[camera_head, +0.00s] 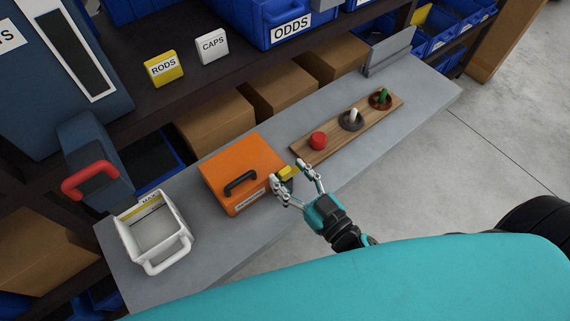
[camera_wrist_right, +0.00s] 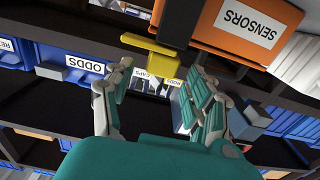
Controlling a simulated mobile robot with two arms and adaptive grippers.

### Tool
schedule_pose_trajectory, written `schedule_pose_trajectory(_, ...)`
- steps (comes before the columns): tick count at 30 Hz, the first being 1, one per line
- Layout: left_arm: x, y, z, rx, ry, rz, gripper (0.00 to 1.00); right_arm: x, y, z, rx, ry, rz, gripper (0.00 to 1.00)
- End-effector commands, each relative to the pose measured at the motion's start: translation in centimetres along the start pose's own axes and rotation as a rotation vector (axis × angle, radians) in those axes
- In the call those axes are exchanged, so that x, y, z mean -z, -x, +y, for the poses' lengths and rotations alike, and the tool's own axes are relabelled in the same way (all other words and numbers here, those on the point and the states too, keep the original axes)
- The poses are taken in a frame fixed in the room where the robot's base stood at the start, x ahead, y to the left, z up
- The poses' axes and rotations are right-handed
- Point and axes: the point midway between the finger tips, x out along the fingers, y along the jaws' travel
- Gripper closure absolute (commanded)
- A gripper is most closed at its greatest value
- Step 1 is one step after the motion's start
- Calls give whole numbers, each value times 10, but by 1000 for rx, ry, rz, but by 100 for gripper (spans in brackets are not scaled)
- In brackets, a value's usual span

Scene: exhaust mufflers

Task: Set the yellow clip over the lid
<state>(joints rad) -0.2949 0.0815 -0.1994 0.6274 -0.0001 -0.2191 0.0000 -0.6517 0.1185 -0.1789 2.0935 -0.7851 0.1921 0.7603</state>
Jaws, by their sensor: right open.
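The orange box (camera_head: 240,172) stands on the grey bench with its lid shut and a black handle on top. The yellow clip (camera_head: 289,171) is at the box's right end; in the right wrist view the clip (camera_wrist_right: 152,46) sits beside a black part (camera_wrist_right: 182,20) on the orange box, which is labelled SENSORS (camera_wrist_right: 240,28). My right gripper (camera_head: 286,174) is open, its fingertips on either side of the clip. In the right wrist view the gripper (camera_wrist_right: 158,78) shows a gap between its fingers, with nothing clearly held. I cannot tell whether a finger touches the clip. My left gripper is not in view.
A white open bin (camera_head: 153,229) stands left of the orange box. A wooden board (camera_head: 340,136) with a red knob (camera_head: 318,140) and pegs lies to the right. Shelves with blue bins (camera_head: 285,22) and cardboard boxes (camera_head: 213,120) are behind. The bench front is clear.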

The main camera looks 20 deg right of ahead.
Motion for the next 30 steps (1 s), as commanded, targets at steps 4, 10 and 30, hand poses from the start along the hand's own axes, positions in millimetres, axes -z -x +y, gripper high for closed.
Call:
schedule_pose_trajectory(4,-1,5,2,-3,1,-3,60,1,-17,0,-1,0,1,44)
schedule_pose_trajectory(10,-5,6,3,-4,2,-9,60,-1,-23,0,-1,-1,-2,44)
schedule_pose_trajectory(30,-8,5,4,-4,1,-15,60,-1,-22,0,-1,-1,-1,100)
